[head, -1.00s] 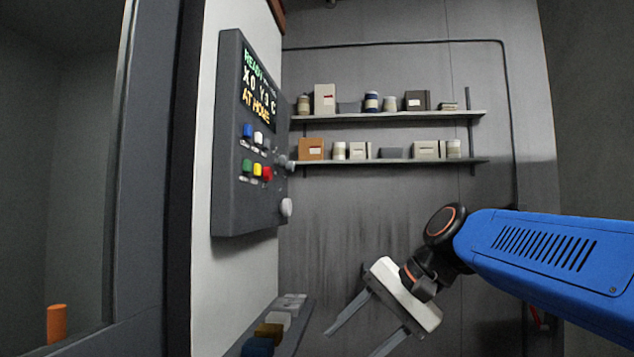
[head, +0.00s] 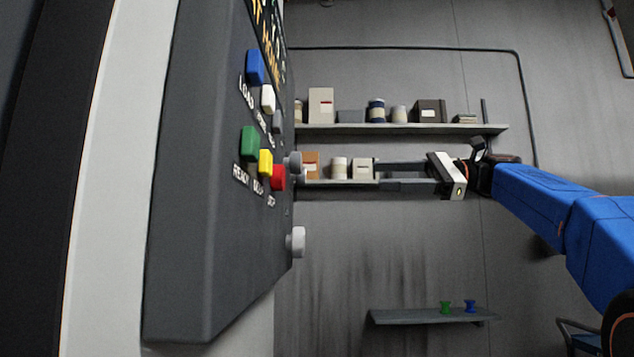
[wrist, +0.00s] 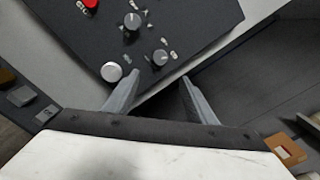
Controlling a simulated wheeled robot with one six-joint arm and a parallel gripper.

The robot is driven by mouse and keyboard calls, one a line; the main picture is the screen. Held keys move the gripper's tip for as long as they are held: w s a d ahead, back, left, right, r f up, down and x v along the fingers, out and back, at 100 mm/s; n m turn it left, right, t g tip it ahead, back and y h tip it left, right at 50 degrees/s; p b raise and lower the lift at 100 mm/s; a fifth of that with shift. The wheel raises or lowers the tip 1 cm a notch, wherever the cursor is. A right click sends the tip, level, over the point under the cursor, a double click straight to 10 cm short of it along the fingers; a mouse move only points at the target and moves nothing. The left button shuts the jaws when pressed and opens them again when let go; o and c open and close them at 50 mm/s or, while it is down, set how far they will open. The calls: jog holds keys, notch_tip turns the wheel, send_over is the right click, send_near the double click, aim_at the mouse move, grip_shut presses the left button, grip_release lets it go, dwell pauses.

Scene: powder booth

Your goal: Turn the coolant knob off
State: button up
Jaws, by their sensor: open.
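A dark control panel (head: 215,250) stands at the left in the head view, seen steeply from the side. On it, the wrist view shows two grey knobs with white pointer marks, an upper one (wrist: 132,20) and a lower one (wrist: 159,57). A plain pale knob (wrist: 112,72) sits beside them; it also shows low on the panel in the head view (head: 297,241). The labels are too small to read, so I cannot tell which knob is the coolant one. My gripper (head: 380,174) is open and empty, pointing left at a grey knob (head: 293,163), clearly apart from it.
Coloured buttons, including a red one (head: 278,177), sit left of the knobs. Behind my gripper, two wall shelves hold boxes and jars, the upper one (head: 400,129) above it. A low shelf (head: 430,316) holds a green and a blue piece. Space between fingers and panel looks clear.

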aim_at(300, 179)
jog(key=a, duration=1.7)
jog(key=shift+w+a, duration=0.15)
jog(key=shift+w, duration=0.15)
jog(key=c, duration=1)
